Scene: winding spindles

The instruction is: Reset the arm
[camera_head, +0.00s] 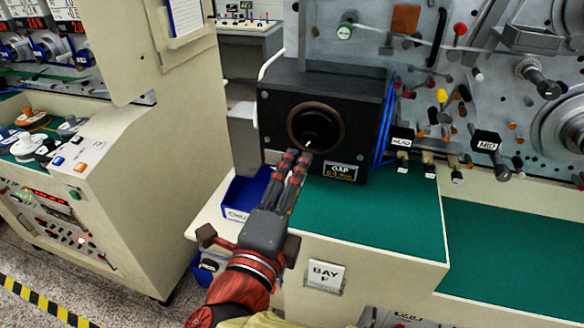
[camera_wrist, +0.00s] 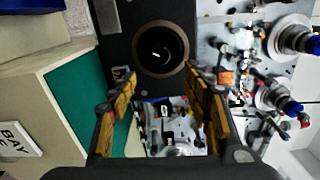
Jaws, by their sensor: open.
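My red and dark grey arm reaches up from the bottom of the head view. My gripper (camera_head: 296,160) is open, its two fingers pointing at the front of a black box (camera_head: 274,122) with a round dark spindle or knob (camera_head: 318,128). In the head view the fingertips overlap the area just below and left of the spindle; I cannot tell whether they touch the box. In the wrist view my gripper (camera_wrist: 160,74) shows two fingers with worn yellow-brown pads spread apart, with nothing held between them. The spindle (camera_wrist: 160,48) lies beyond the fingertips there.
A green worktop (camera_head: 385,215) with a "BAY F" sign (camera_head: 325,275) lies under the box. A blue bin (camera_head: 243,195) sits beside my gripper. Labelled levers (camera_head: 402,140) and a grey panel with knobs stand to the right. A cream console (camera_head: 110,200) stands to the left.

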